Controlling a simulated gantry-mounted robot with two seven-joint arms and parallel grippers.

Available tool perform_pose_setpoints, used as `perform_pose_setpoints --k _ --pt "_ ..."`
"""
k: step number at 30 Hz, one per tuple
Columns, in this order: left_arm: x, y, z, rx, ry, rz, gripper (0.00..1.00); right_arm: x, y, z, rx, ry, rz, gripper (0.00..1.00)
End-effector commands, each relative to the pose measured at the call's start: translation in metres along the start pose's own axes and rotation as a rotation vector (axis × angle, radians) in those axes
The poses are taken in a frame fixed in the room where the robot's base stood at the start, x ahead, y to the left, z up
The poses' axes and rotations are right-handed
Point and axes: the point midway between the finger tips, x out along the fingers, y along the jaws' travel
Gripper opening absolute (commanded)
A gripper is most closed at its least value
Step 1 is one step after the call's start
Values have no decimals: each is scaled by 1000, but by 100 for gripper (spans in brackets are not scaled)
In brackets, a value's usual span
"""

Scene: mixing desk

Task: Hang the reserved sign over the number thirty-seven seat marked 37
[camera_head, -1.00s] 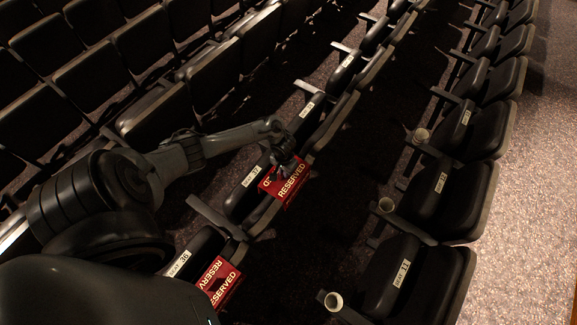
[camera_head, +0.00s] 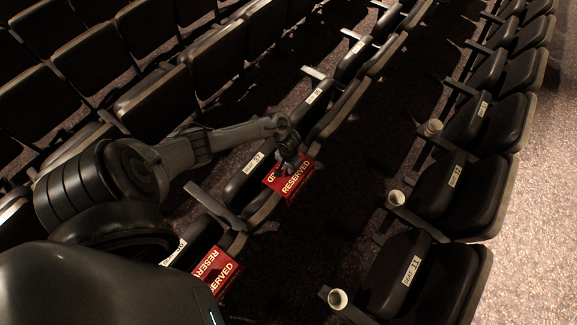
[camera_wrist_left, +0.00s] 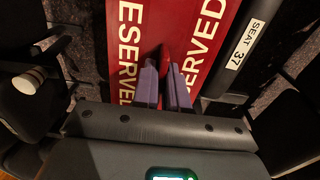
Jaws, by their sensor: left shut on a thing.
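My left gripper (camera_head: 288,160) is shut on a red reserved sign (camera_head: 293,181) with white lettering. The folded sign is at the seat labelled 37 (camera_head: 245,172), near the seat's front edge. In the left wrist view the gripper fingers (camera_wrist_left: 165,88) pinch the sign (camera_wrist_left: 197,45) along its fold, with a panel on either side. The "SEAT 37" label (camera_wrist_left: 244,44) is beside the sign, to its right. I cannot tell whether the sign touches the seat. My right gripper is not in view.
Another red reserved sign (camera_head: 217,272) hangs over the neighbouring seat at the lower left. A row of seats with cup holders (camera_head: 396,198) runs along the right. A dark aisle lies between the rows. An armrest (camera_head: 213,205) juts out near seat 37.

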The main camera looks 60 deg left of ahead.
Motion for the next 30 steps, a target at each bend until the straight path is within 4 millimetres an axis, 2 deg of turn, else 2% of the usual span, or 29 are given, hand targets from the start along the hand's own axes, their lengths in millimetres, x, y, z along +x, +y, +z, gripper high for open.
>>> perform_pose_setpoints --k 1,3,12,19,30 --pt "11 0 0 0 -1 1 0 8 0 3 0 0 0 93" --pt "19 0 0 -1 -1 1 0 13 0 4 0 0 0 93" --pt "47 1 0 0 -1 1 0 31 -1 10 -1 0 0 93" --pt "57 0 0 0 -1 0 0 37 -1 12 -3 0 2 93" --pt "59 0 0 0 -1 0 0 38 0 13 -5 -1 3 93"
